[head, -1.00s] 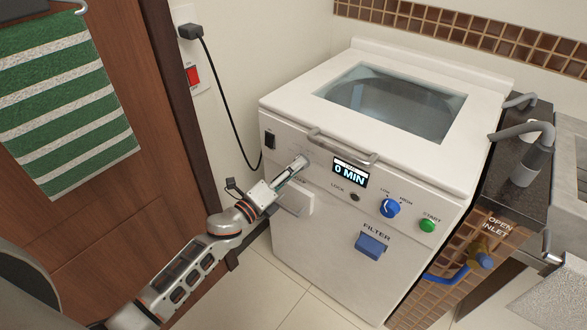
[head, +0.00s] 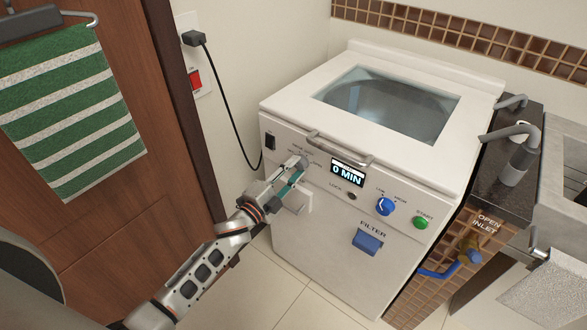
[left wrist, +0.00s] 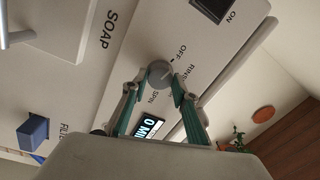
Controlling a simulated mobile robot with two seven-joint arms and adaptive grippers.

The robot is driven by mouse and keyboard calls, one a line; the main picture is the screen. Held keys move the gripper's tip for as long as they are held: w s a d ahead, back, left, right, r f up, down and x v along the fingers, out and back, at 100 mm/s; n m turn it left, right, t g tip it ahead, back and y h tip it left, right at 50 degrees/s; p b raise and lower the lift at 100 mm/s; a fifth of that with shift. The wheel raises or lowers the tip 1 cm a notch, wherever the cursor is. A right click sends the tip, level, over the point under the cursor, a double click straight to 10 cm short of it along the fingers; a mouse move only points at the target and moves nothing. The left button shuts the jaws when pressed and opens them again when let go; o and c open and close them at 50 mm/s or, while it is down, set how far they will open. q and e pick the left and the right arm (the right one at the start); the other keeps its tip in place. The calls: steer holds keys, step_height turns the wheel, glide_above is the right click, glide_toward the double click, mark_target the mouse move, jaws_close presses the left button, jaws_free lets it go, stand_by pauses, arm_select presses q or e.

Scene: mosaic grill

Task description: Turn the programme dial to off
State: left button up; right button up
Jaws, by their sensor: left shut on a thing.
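The programme dial is a small round grey knob (left wrist: 160,73) on the white machine's front panel. In the left wrist view the words OFF, RINSE and SPIN stand around it. My left gripper (left wrist: 157,80) has its two teal fingers shut on the dial, one on each side. I cannot tell for sure which word the dial's mark points to. My right gripper is not in view.
A 0 MIN display (head: 347,172), blue knob (head: 385,206) and green start button (head: 421,222) lie to the right. The soap drawer (head: 297,202) is just below the gripper.

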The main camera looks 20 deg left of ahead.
arm_select(q)
steer(key=shift+n, duration=0.3)
steer(key=o, duration=1.1)
steer(key=shift+s+a, duration=0.1)
steer(key=shift+s, duration=0.05)
steer(key=r+v, duration=0.1)
steer(key=v, duration=1)
steer(key=shift+s+f, duration=0.35)
steer(key=shift+f, duration=0.2)
steer(key=shift+a, duration=0.1)
